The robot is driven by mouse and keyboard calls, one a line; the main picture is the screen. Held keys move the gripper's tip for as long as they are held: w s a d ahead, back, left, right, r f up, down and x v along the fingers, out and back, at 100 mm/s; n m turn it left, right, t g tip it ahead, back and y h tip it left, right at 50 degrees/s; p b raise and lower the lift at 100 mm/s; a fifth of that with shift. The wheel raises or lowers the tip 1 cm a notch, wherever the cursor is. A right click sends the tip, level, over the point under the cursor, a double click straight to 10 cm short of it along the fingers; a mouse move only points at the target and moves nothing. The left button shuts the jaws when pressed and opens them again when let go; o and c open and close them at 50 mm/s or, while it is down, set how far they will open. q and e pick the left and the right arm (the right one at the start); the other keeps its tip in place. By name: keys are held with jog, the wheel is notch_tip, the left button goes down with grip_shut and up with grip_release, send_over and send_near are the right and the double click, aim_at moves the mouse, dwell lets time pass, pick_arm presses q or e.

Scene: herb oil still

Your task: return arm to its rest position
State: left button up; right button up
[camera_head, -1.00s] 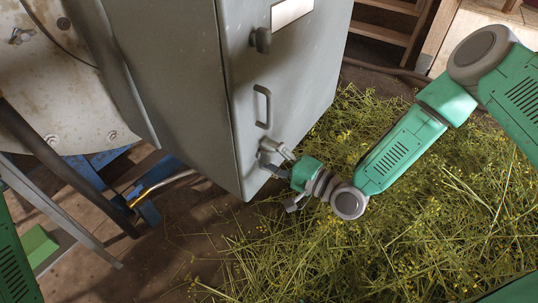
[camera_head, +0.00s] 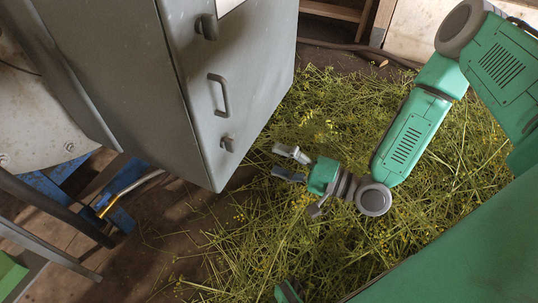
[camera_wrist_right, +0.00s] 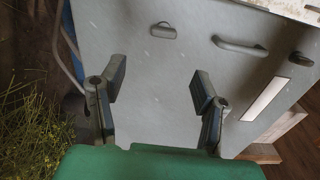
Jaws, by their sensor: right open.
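My right gripper (camera_head: 291,165) is open and empty, over the cut herbs and a little right of the grey cabinet (camera_head: 145,95). Its two fingers are apart, with a gap between them and the cabinet's lower latch (camera_head: 227,144). In the right wrist view the open fingers (camera_wrist_right: 158,92) face the cabinet front (camera_wrist_right: 150,70), where the small latch (camera_wrist_right: 162,30) and the long handle (camera_wrist_right: 238,46) show, with nothing between the fingers. My left gripper is not clearly in view.
Loose green-yellow herbs (camera_head: 300,240) cover the floor below my right arm. A blue frame (camera_head: 120,195) with a brass pipe (camera_head: 128,193) stands at the lower left. A wooden shelf (camera_head: 330,12) is at the back. The cabinet's edge is close left of my right gripper.

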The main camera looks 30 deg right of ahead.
jog(key=shift+a, duration=0.1)
dwell(0.4)
jog(key=s+a+f+n+g+h, duration=0.2)
jog(key=s+a+f+n+g, duration=0.15)
jog(key=f, duration=0.25)
jog(key=s+d+f+n+g+h, duration=0.4)
jog(key=s+f+n+g+h, duration=0.3)
jog(key=s, duration=0.4)
jog(key=s+d+n+g+h, duration=0.1)
jog(key=s+d+g+h, duration=0.15)
jog(key=s+d, duration=0.3)
notch_tip(320, 180, up, 13)
jog(key=p, duration=1.3)
jog(key=shift+w+g, duration=0.3)
jog(key=shift+w+y, duration=0.15)
jog(key=shift+y, duration=0.1)
